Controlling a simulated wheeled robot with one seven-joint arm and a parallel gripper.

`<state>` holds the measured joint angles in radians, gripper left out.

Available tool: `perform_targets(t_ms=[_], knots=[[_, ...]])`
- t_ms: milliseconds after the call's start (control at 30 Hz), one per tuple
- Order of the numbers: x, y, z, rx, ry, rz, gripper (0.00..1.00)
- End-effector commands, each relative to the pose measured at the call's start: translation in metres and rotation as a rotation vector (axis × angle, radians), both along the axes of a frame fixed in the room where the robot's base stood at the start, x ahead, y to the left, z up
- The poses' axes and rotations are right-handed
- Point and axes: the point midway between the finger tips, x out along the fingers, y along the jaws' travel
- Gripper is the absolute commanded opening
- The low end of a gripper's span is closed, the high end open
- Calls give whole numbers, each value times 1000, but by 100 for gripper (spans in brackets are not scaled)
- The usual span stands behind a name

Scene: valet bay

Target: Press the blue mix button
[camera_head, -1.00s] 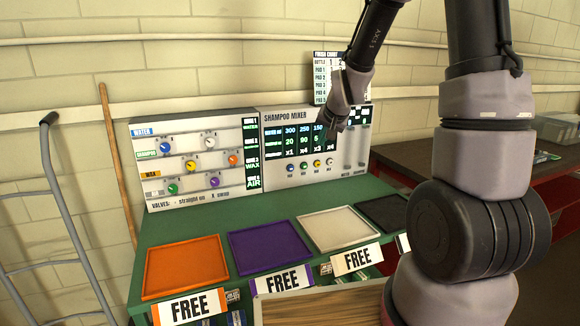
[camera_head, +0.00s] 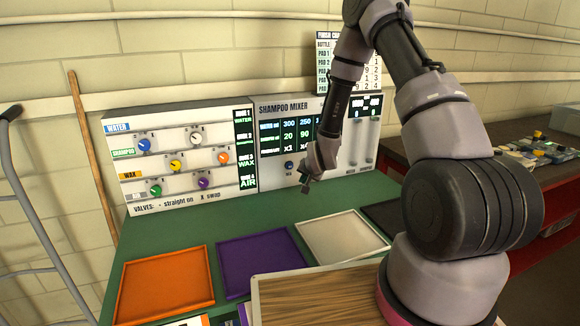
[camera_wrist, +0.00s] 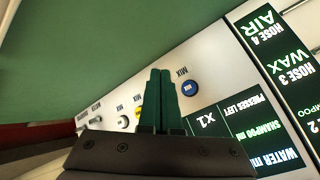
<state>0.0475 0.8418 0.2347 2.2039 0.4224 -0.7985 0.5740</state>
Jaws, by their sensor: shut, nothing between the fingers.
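The blue mix button (camera_head: 289,165) sits low on the shampoo mixer panel (camera_head: 283,107), under the first column of numbers. In the wrist view, which is upside down, the blue button (camera_wrist: 190,88) lies just right of the fingertips, with a "MIX" label beside it. My gripper (camera_head: 306,188) is shut and empty, in front of the panel's lower part, a little right of and below the blue button in the head view. Its dark green fingers (camera_wrist: 161,73) do not cover the blue button. A yellow button (camera_wrist: 138,112) is partly hidden behind them.
A valve board (camera_head: 180,160) with coloured knobs stands left of the mixer. Orange (camera_head: 165,286), purple (camera_head: 262,262) and white (camera_head: 341,238) trays lie on the green counter. A wooden board (camera_head: 315,298) is in front. A white button (camera_wrist: 122,121) is beside the yellow one.

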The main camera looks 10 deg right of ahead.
Motion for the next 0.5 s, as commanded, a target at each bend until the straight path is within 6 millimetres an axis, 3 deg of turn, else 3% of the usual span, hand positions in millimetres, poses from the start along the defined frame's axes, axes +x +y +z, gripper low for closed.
perform_targets(t_ms=[333,500], knots=[[3,1,1,-1,-1,0,0],[19,4,1,0,-1,1,0]])
